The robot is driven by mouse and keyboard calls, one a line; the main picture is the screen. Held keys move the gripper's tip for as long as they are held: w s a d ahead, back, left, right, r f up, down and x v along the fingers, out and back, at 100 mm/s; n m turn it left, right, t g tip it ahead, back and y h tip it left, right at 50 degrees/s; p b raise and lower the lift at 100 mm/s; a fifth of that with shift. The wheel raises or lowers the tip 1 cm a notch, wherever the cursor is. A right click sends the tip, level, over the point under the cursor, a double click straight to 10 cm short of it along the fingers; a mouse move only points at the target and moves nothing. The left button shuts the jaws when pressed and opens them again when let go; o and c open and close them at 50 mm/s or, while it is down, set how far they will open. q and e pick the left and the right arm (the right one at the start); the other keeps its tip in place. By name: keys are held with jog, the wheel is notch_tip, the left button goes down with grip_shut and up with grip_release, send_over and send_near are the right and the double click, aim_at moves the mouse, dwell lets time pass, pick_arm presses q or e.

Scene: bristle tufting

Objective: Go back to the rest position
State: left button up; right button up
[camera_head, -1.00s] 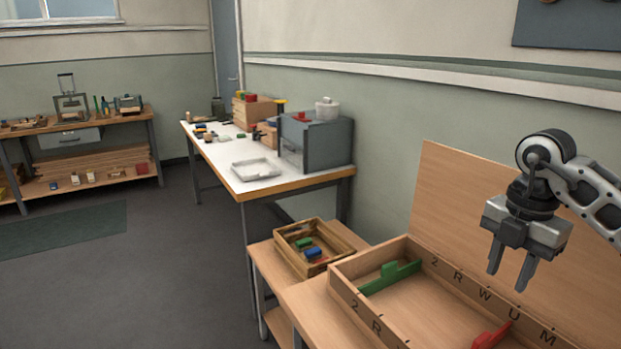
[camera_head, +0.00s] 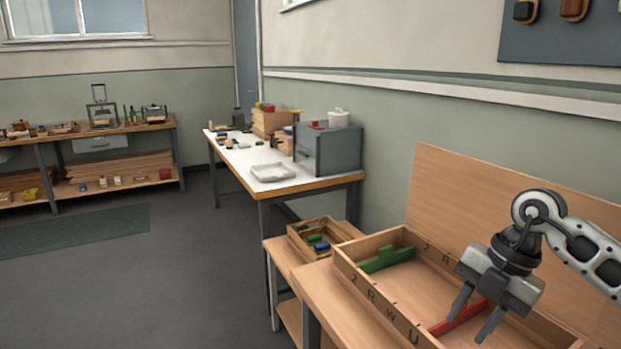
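My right gripper (camera_head: 475,316) comes in from the right and hangs pointing down over the wooden tray (camera_head: 352,282). Its two fingers are spread apart with nothing between them that I can make out as held. A red brush-shaped piece (camera_head: 460,317) lies in the tray behind the fingers and is partly hidden by them. A green piece (camera_head: 388,259) lies in the tray's far left corner, apart from the gripper. My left gripper is not in view.
A small crate (camera_head: 300,243) with green and blue pieces stands left of the tray. Beyond it is a white-topped table (camera_head: 238,163) with a grey cabinet (camera_head: 338,152) and a shallow white tray (camera_head: 272,173). A wooden back panel (camera_head: 440,205) rises behind the tray. Open floor lies to the left.

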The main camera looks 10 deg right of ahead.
jog(key=s+a+m+t+y, duration=0.1)
jog(key=s+a+t+y, duration=0.1)
jog(key=a+y, duration=0.75)
jog(key=s+a+t+y, duration=0.25)
jog(key=a+y, duration=0.35)
jog(key=a, duration=0.7)
jog(key=w+d+f+m+t+h, duration=0.1)
jog(key=d+f+m+t+h, duration=0.2)
jog(key=f+m+t+h, duration=0.4)
jog(key=d+f+m+t+h, duration=0.25)
jog(key=m+t+h, duration=0.2)
jog(key=m, duration=0.55)
jog(key=s+d+f+m+g+h, duration=0.2)
jog(key=s+f+m+g+h, duration=0.2)
jog(key=s+f, duration=0.7)
notch_tip(320, 180, down, 3)
jog(key=shift+r+m+g+h, duration=0.1)
jog(key=shift+m+g+h, duration=0.25)
jog(key=shift+g, duration=0.55)
